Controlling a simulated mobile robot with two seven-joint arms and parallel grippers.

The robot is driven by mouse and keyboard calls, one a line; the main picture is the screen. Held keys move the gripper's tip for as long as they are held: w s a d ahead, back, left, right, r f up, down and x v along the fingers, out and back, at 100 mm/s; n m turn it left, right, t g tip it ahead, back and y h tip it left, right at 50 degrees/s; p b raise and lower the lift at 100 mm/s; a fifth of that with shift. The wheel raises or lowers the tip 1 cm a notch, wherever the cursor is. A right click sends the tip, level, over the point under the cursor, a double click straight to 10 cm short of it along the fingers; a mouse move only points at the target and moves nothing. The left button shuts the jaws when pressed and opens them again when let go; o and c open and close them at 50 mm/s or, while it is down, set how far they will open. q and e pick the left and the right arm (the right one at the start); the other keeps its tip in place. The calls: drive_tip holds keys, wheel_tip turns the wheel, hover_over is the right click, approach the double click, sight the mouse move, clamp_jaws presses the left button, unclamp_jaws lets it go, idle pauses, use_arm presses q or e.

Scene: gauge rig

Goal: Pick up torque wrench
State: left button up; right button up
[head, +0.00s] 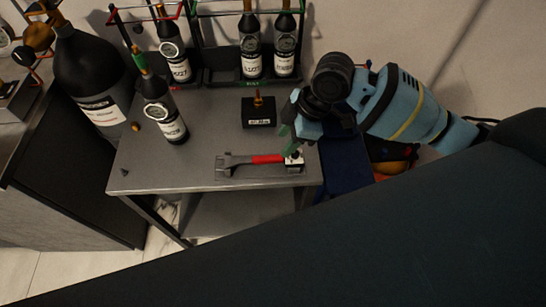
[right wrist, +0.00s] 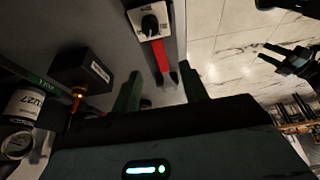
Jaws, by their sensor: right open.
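The torque wrench (head: 265,159) lies flat near the table's front edge, with a red grip and a grey shaft and head pointing left. Its red grip (right wrist: 159,56) also shows in the right wrist view. The grip's right end meets a small white block with a black knob (head: 294,164); this block shows in the wrist view too (right wrist: 146,22). My right gripper (head: 288,142) is open and empty above the grip's right end. In the wrist view its green fingers (right wrist: 160,88) stand apart, with the wrench between and beyond them. A dark pronged shape, perhaps my left gripper (right wrist: 287,58), shows at right.
A black box with a copper fitting (head: 258,112) stands behind the wrench. A dark bottle with a gauge (head: 160,110) stands at left; more bottles stand in a rack (head: 230,76) at the back. A large black cylinder (head: 95,75) is further left.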

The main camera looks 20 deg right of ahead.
sight(273, 157)
drive_tip(key=shift+x, duration=3.5)
drive_tip(key=shift+r, duration=0.1)
drive_tip(key=shift+c, duration=0.2)
drive_tip(key=shift+w, duration=0.1)
clamp_jaws()
